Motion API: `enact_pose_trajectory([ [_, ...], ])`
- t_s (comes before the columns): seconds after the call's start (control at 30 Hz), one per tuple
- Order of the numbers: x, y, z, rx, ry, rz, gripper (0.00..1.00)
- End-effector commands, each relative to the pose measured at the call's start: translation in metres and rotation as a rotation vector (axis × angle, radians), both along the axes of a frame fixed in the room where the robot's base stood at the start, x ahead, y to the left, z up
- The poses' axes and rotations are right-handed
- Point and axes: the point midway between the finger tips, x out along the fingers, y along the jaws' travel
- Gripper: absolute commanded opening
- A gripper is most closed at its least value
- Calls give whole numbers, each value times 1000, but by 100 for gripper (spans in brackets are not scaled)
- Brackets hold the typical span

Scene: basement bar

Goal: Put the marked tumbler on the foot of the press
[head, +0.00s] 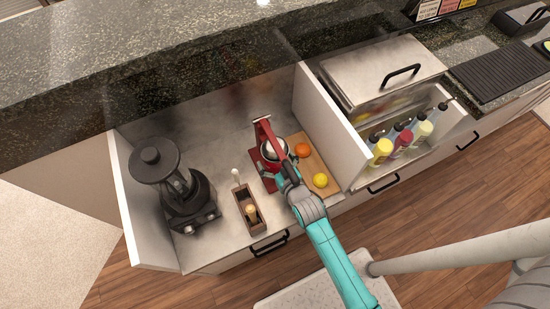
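The press (258,164) is red with a silvery bowl-like part, and it stands on the counter in the middle of the head view. My gripper (284,168) is at the press's right front side, above the counter, and overlaps it in the picture. The fingers are small and seen from behind, so I cannot tell whether they are open, shut or holding anything. The foot of the press is partly covered by my gripper. I cannot make out the marked tumbler; it may be hidden by my gripper or the press.
A black blender (172,180) stands at the left. A wooden caddy (246,210) holding tools stands between it and the press. A wooden board (322,168) with an orange (302,149) and a lemon (320,180) lies right of the press. White side panels (328,130) bound the bay; bottles (401,138) stand beyond.

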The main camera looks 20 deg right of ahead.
Motion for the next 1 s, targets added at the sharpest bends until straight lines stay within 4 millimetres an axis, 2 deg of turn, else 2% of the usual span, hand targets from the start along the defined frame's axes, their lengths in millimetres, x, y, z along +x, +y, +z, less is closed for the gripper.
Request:
enact_pose_trajectory([
  [0.37, -6, 0, 3, 0, 2, 0, 100],
  [0.57, -34, 0, 11, 0, 2, 0, 100],
  [1.0, -114, 0, 10, 0, 3, 0, 100],
])
